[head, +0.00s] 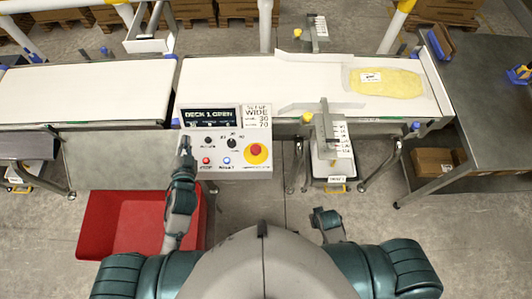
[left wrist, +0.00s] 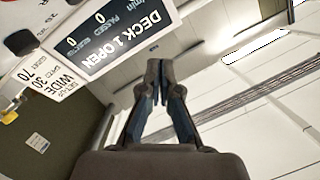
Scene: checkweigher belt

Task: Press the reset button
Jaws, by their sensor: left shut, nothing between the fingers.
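The control panel (head: 217,172) stands at the front of the belt. It carries a blue button (head: 227,161), whose small label is hard to read but looks like RESET, and a red button (head: 206,161) to its left. My left gripper (head: 185,142) is shut and empty at the panel's left edge, up and left of both buttons. In the left wrist view its closed fingertips (left wrist: 159,64) show beside the panel's display (left wrist: 105,35), which reads DECK 1 OPEN. The blue button is not clear there. My right gripper (head: 326,216) is low, right of the panel, apart from it.
A large red stop knob (head: 256,151) on yellow and a black selector (head: 232,143) share the panel. A red bin (head: 125,222) stands below left. The white belt (head: 235,80) runs behind, with a yellow bag (head: 385,84) at right. A metal guide bracket (head: 327,130) stands right of the panel.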

